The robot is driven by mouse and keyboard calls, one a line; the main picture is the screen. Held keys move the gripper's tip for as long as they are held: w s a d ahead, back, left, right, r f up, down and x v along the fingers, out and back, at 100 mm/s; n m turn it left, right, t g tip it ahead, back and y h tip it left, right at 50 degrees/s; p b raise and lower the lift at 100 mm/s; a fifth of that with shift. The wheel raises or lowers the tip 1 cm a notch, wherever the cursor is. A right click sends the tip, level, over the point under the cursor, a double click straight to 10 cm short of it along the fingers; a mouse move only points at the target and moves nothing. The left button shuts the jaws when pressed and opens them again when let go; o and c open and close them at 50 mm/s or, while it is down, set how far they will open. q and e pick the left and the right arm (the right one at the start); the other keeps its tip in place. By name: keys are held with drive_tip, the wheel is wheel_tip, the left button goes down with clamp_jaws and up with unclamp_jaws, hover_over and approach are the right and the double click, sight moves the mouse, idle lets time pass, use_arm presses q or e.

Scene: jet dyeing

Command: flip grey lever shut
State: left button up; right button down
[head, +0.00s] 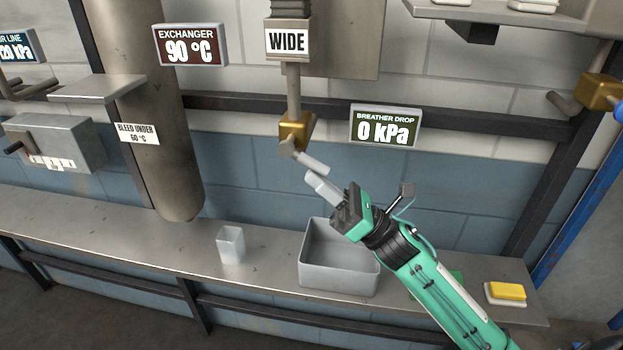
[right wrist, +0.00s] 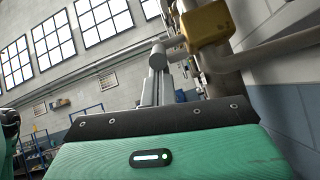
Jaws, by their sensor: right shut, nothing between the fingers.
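A brass valve (head: 296,130) hangs on a pipe below the "WIDE" sign. Its grey lever (head: 311,161) slants down to the right. My right gripper (head: 313,180) is shut and empty, its pale fingers just below the lever's free end; I cannot tell whether they touch it. In the right wrist view the brass valve (right wrist: 206,24) is near the top, beyond the green gripper body. My left gripper is not in view.
Below, a steel bench (head: 266,265) bears a grey open bin (head: 340,279), a clear cup (head: 231,246) and a yellow block (head: 508,291). The "BREATHER DROP 0 kPa" display (head: 385,127) is right of the valve. A large vertical pipe (head: 155,165) stands left.

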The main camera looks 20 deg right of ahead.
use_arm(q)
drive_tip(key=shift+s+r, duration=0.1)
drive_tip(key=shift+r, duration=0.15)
use_arm(e)
drive_tip(key=r, duration=0.1)
drive_tip(key=d+r+g+h, duration=0.1)
drive_tip(key=s+r, duration=0.1)
drive_tip(key=shift+d+r+g+h, duration=0.15)
drive_tip(key=shift+d+g+h, duration=0.15)
drive_tip(key=shift+g, duration=0.1)
drive_tip(key=shift+d+r, duration=0.1)
drive_tip(key=shift+r, duration=0.25)
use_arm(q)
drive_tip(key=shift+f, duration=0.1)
use_arm(e)
drive_tip(key=shift+f, duration=0.1)
